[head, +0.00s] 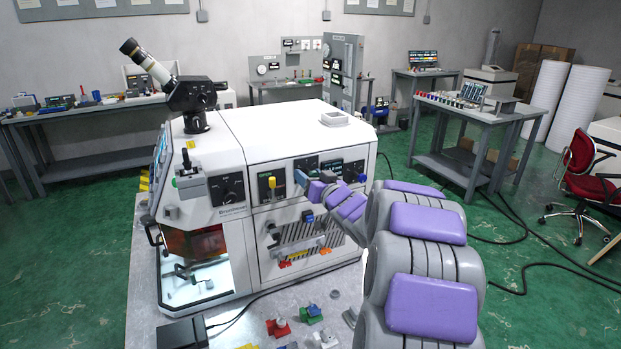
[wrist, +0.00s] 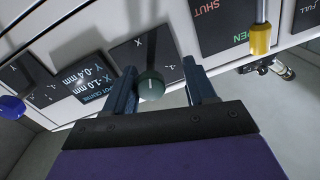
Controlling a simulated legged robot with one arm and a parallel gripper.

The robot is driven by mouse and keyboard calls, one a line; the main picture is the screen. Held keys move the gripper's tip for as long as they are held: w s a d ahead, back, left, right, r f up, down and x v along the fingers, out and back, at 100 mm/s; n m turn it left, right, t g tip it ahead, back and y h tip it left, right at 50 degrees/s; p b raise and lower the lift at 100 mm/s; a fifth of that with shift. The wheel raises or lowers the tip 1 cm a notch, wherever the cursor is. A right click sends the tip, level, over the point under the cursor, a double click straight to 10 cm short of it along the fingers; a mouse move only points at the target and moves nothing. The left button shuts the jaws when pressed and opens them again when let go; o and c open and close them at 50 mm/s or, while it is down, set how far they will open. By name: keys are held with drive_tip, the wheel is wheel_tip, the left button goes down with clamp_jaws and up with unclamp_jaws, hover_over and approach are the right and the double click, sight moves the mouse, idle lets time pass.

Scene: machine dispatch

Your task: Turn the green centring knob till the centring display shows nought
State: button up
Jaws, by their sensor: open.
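The green centring knob (wrist: 150,85) sits on a black panel marked X on the machine front. It has a pale pointer line. In the wrist view my gripper (wrist: 160,76) is open, with one finger on each side of the knob; I cannot tell whether either touches it. The centring display (wrist: 86,78) beside it reads X -1.0 mm and Y -0.4 mm. The display (head: 332,170) also shows in the head view, too small to read. In the head view my gripper (head: 306,183) is at the machine front and the green knob is hidden behind it.
A blue knob (wrist: 12,107) is on the far side of the display. A yellow-handled lever (wrist: 261,38) stands out from a SHUT/OPEN panel close to the gripper. A microscope (head: 187,92) tops the white machine (head: 270,133). Small coloured parts (head: 278,327) lie on the bench below.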

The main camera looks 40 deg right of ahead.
drive_tip(key=shift+d+f, duration=0.2)
drive_tip(key=shift+d, duration=0.6)
drive_tip(key=c, duration=0.5)
drive_tip(key=shift+a, duration=0.3)
drive_tip(key=c, duration=0.3)
drive_tip(key=shift+c, duration=1.2)
drive_tip(key=n, duration=0.5)
drive_tip(key=shift+d, duration=0.1)
drive_tip(key=n+g, duration=0.1)
drive_tip(key=n, duration=0.4)
drive_tip(key=shift+f+n+b, duration=0.1)
drive_tip(key=shift+n+b, duration=0.3)
drive_tip(key=o, duration=1)
